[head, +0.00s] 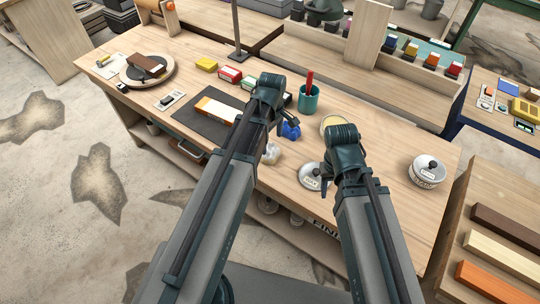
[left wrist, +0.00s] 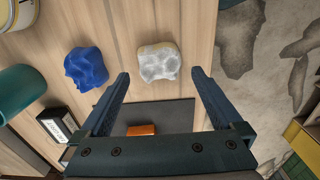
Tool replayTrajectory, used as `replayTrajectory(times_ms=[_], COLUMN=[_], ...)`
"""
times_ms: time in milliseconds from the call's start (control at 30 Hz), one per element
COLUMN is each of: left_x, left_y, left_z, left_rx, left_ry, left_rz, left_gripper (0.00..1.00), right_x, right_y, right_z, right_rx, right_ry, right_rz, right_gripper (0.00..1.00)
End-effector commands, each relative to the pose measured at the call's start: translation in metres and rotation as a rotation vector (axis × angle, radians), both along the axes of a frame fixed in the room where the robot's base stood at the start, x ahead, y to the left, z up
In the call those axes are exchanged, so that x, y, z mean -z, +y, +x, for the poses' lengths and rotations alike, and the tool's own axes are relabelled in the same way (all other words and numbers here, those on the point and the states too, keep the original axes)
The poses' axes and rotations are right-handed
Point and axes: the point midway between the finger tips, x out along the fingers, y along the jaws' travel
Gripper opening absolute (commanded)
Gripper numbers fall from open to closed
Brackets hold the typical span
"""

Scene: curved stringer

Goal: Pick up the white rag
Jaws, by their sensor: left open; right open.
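The white rag (head: 270,153) lies crumpled on the wooden workbench (head: 390,155), near its front edge; my left arm partly covers it in the head view. In the left wrist view the white rag (left wrist: 158,62) sits just beyond and between the fingertips. My left gripper (left wrist: 160,76) is open and empty, with the rag not between its fingers. In the head view my left gripper (head: 283,120) is above the bench, close to a crumpled blue rag (head: 291,131). The blue rag (left wrist: 86,68) lies left of the white one in the wrist view. My right gripper (head: 325,178) is open and empty above the bench.
A teal cup (head: 308,100) with a red-handled item stands behind the blue rag. A round metal lid (head: 311,178) lies near my right gripper. A labelled tin (head: 428,171) stands at the right end. A dark mat (head: 203,125) lies left.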

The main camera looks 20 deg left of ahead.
Motion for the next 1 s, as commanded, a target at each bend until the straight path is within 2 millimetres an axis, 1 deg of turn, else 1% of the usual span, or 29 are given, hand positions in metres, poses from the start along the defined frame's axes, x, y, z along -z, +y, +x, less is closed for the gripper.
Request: replayTrajectory(times_ms=[167, 500, 600, 833, 967, 1000], left_x=[0.01, 0.05, 0.053, 0.051, 0.051, 0.051], left_y=[0.002, 0.007, 0.007, 0.007, 0.007, 0.007], left_z=[0.001, 0.004, 0.004, 0.004, 0.004, 0.004], left_rx=[0.0, 0.0, 0.0, 0.0, 0.0, 0.0], left_ry=[0.0, 0.0, 0.0, 0.0, 0.0, 0.0], left_rz=[0.0, 0.0, 0.0, 0.0, 0.0, 0.0], left_gripper=[1.0, 1.0, 1.0, 1.0, 0.77, 0.69], right_x=[0.01, 0.05, 0.053, 0.051, 0.051, 0.051], right_y=[0.0, 0.0, 0.0, 0.0, 0.0, 0.0], right_z=[0.0, 0.0, 0.0, 0.0, 0.0, 0.0], right_rx=[0.0, 0.0, 0.0, 0.0, 0.0, 0.0], right_ry=[0.0, 0.0, 0.0, 0.0, 0.0, 0.0], right_rz=[0.0, 0.0, 0.0, 0.0, 0.0, 0.0], right_gripper=[0.5, 0.5, 0.5, 0.5, 0.5, 0.5])
